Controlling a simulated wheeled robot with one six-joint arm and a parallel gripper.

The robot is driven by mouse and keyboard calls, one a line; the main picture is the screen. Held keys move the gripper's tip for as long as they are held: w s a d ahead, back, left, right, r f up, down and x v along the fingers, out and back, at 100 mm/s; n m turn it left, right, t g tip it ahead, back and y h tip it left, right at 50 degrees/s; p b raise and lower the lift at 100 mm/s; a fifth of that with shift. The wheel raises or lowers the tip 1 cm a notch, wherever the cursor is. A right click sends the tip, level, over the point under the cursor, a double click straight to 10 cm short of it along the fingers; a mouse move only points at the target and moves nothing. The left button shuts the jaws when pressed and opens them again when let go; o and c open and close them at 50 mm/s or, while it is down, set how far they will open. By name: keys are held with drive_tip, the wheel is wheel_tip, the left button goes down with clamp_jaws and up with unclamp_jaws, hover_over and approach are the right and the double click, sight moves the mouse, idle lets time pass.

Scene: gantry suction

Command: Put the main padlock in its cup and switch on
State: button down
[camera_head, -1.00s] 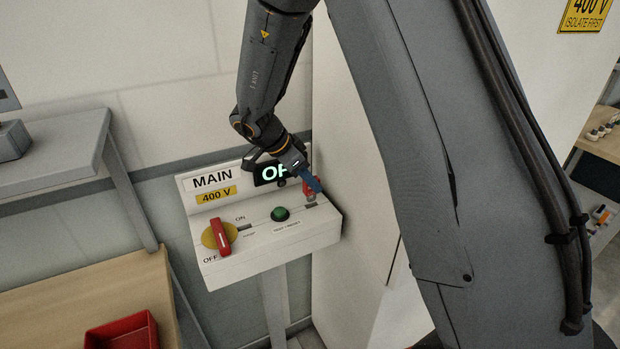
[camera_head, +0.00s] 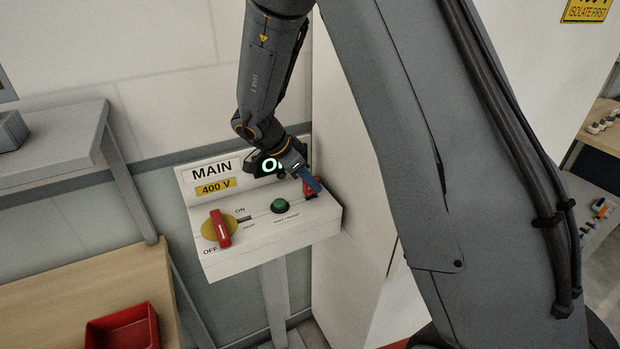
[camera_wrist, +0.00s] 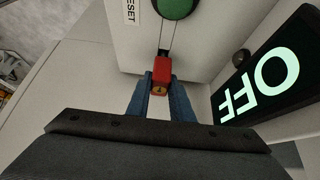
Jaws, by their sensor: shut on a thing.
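My gripper (camera_wrist: 160,88) is shut on the red padlock (camera_wrist: 160,74), whose body sits between the blue fingertips in the wrist view. The padlock also shows in the head view as a small red patch (camera_head: 309,188) at the right end of the MAIN switch box (camera_head: 270,250), partly hidden by the fingers. I cannot tell whether it touches the box. The rotary switch, a red handle (camera_head: 220,229) on a yellow disc, is at the left of the box with its lower end near OFF. The lit display (camera_wrist: 259,85) reads OFF. I cannot make out a cup.
A green button (camera_head: 280,206) is in the middle of the box, left of my gripper. A pale panel (camera_head: 350,230) stands close on the right. A grey shelf (camera_head: 60,145) and a wooden bench with a red tray (camera_head: 122,328) are at the left.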

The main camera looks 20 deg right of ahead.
drive_tip(key=shift+f, duration=0.65)
drive_tip(key=c, duration=1.5)
unclamp_jaws()
drive_tip(key=b+v, duration=0.2)
drive_tip(key=v, duration=0.5)
drive_tip(key=shift+s+a+r+b, duration=0.1)
drive_tip(key=shift+a+r+b, duration=0.15)
drive_tip(key=shift+r+b, duration=0.05)
drive_tip(key=shift+c, duration=0.3)
